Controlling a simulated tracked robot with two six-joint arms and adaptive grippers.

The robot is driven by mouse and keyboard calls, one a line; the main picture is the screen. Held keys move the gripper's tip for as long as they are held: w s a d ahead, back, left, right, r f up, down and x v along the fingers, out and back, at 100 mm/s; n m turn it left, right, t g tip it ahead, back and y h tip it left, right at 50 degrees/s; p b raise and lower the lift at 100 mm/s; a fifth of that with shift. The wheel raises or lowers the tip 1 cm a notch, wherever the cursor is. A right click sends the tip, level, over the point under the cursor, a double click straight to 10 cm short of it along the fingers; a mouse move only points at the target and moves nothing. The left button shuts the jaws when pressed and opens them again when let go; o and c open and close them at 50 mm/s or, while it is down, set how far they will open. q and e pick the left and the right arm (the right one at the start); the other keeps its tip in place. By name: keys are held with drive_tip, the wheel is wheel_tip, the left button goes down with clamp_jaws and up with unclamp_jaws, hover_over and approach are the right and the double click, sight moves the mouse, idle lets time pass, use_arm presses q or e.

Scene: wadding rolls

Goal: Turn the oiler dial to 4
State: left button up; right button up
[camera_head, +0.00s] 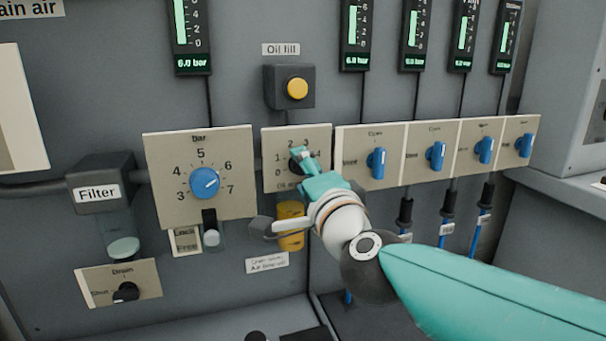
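The oiler dial (295,166) is a small dark knob on a beige plate (269,180) in the middle of the panel. The numbers 0, 1, 2 and 3 show around it; the right side of the scale and the dial's pointer are hidden. My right gripper (303,157), teal, reaches in from the lower right with its fingertips at the dial. It covers much of the dial, so I cannot tell whether the fingers are closed on it. My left gripper is not in view.
A blue pressure knob (205,183) on the Bar plate is at the left. A yellow oil fill button (297,88) sits above. A yellow oil bowl (291,226) hangs below the oiler plate. Several blue valve knobs, the nearest one (376,162) close by, line the right.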

drive_tip(key=v, duration=1.2)
